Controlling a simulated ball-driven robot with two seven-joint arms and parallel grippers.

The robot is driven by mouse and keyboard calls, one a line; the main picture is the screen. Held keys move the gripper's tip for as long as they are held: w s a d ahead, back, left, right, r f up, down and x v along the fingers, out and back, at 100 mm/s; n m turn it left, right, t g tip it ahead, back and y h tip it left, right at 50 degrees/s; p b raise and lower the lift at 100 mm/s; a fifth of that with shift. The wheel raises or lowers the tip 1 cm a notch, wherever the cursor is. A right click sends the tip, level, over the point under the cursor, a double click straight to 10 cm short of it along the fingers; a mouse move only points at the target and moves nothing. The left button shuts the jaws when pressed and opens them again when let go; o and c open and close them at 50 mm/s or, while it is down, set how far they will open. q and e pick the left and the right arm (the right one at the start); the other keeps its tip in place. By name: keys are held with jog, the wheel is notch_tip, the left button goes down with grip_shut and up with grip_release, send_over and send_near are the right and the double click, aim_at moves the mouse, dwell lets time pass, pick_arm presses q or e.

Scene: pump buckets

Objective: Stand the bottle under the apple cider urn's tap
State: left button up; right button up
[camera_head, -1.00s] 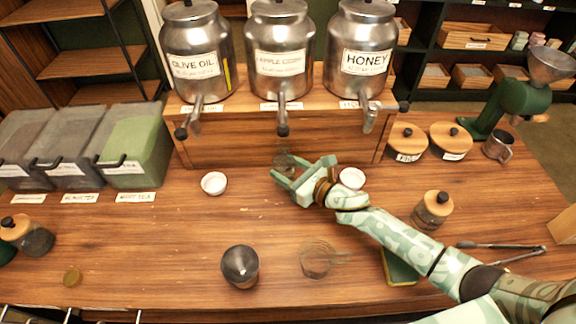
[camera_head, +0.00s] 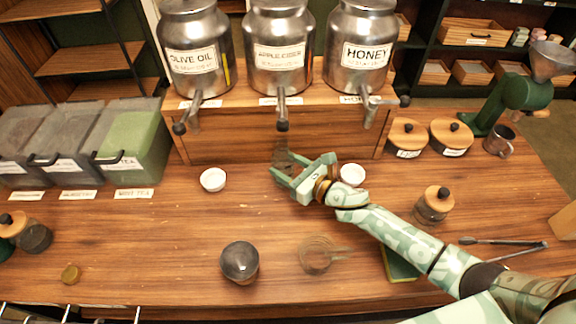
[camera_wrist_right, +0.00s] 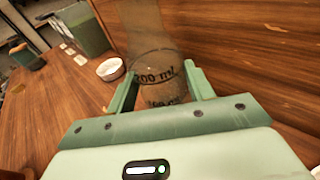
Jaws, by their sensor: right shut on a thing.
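The apple cider urn (camera_head: 278,75) is the middle of three steel urns on a wooden stand, with its label facing me. Its tap (camera_head: 282,112) points down over the stand's front edge. The bottle (camera_head: 281,153) is clear glass, faint in the head view, just below that tap in the picture. In the right wrist view the bottle (camera_wrist_right: 160,85) shows dark millilitre marks between the two fingers. My right gripper (camera_head: 286,170) is shut on it. The bottle looks about upright; whether its base touches the table is unclear. My left gripper is not in view.
White bowls stand left (camera_head: 213,180) and right (camera_head: 352,174) of my gripper. Nearer are a dark round-topped container (camera_head: 240,262), a clear jug (camera_head: 316,255) and a lidded jar (camera_head: 434,205). The wooden stand (camera_head: 230,148) rises behind the bottle. The left-middle tabletop is clear.

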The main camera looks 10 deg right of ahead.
jog(key=shift+f+b, duration=0.4)
jog(key=o, duration=1)
